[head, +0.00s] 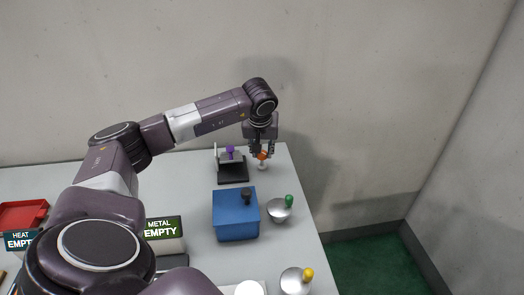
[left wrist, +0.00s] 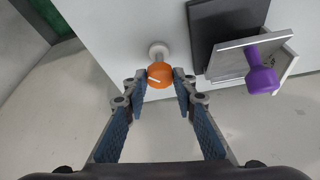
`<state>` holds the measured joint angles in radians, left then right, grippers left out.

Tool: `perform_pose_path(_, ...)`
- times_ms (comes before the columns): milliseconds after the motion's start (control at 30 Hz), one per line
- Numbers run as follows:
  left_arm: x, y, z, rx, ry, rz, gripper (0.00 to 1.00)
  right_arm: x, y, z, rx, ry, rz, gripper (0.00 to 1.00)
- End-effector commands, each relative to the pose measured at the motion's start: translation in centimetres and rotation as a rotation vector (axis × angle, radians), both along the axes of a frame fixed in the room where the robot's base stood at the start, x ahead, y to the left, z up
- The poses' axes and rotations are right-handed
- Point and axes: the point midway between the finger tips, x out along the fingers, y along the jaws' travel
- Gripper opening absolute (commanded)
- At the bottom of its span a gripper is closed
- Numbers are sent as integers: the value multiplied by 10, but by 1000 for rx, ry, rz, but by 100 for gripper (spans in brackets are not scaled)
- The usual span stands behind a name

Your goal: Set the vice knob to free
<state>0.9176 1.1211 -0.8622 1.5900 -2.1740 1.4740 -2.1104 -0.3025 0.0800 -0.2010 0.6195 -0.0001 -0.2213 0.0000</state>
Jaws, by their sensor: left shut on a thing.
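The orange knob (head: 263,155) stands on a short pale post at the table's far right corner, beside the vice. In the left wrist view the knob (left wrist: 160,75) shows a white line mark on its top. My left gripper (head: 262,150) reaches down from above, and its fingertips (left wrist: 161,84) are closed on the two sides of the knob. The vice (head: 233,174) has a dark base and grey jaws, with a purple part (head: 230,152) at its jaws; this part also shows in the left wrist view (left wrist: 261,75). My right gripper is not in view.
A METAL EMPTY sign (head: 160,228), a HEAT EMPTY sign (head: 19,241) and a red tray (head: 22,213) are leftward.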

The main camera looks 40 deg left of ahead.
Motion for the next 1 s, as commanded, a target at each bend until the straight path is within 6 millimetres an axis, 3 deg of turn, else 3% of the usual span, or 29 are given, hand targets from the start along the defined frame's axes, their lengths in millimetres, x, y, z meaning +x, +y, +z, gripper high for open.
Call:
perform_pose_path(367,1,-1,2,0,-1,111,1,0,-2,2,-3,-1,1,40)
perform_pose_path(1000,5,-3,3,-1,-3,630,1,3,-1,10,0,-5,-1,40)
